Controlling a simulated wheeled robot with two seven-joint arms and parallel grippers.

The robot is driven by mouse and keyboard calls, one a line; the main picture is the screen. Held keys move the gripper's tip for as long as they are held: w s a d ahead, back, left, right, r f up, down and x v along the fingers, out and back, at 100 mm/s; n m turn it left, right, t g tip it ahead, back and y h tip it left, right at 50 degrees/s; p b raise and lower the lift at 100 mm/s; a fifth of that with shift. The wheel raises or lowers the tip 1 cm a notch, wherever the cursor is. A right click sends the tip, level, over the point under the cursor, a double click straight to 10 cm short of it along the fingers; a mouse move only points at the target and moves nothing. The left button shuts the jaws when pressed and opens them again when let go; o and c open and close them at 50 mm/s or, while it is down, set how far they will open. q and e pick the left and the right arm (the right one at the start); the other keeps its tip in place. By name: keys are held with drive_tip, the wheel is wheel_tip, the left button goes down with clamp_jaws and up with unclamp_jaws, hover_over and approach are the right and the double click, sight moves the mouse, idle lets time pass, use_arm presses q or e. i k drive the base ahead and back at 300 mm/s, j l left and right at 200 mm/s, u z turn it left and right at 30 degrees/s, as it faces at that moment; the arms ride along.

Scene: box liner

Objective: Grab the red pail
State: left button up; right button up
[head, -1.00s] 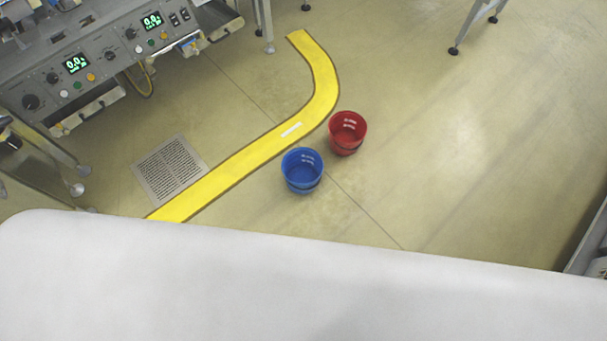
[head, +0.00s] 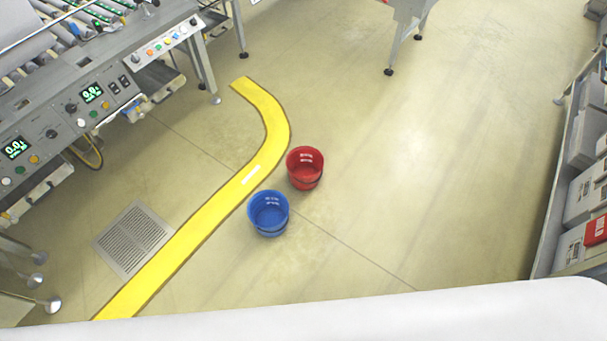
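The red pail (head: 305,169) stands upright on the floor near the middle of the head view, just right of the yellow floor line's bend. A blue pail (head: 268,214) stands upright in front of it and a little to the left, close by. Both pails look empty. Neither of my grippers shows in the head view.
A yellow line (head: 190,232) curves along the floor, with a floor grate (head: 133,240) left of it. A machine with control panels (head: 85,108) stands at the upper left. Shelving with boxes (head: 585,195) lines the right edge. The floor right of the pails is clear.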

sight(305, 164)
drive_tip(key=i+l+u, duration=0.25)
drive_tip(key=i+l, duration=0.25)
drive_tip(key=i, duration=0.2)
drive_tip(key=i+l+u, duration=0.25)
drive_tip(key=i+l, duration=0.35)
drive_tip(key=i, duration=0.1)
